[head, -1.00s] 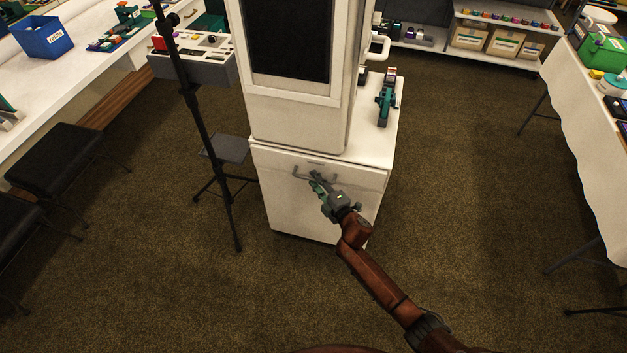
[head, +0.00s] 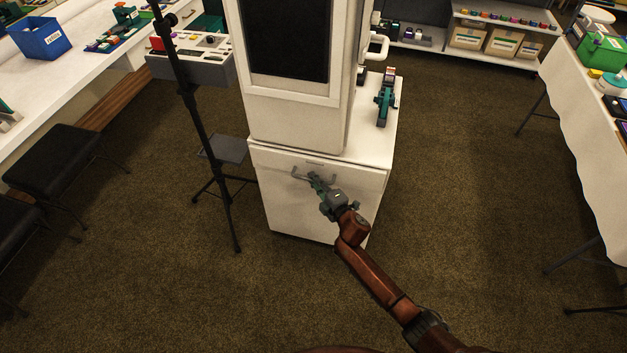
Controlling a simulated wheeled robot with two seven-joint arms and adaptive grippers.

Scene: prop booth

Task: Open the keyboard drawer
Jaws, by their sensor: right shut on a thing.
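A white cabinet (head: 290,210) stands in the middle of the head view. Its upper front is a drawer panel (head: 275,164) with a grey bar handle (head: 299,177) and a small label strip above it. The panel looks flush, or nearly so, with the cabinet front. My right gripper (head: 316,180) reaches in from the lower right and is shut on the handle near its middle. The fingers hide part of the handle. My left gripper is not in view.
A tall white unit with a dark screen (head: 290,40) stands on the cabinet, beside a teal tool (head: 384,100). A black stand (head: 205,140) is close on the left. Black stools (head: 55,158) and a draped table (head: 590,150) flank open carpet.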

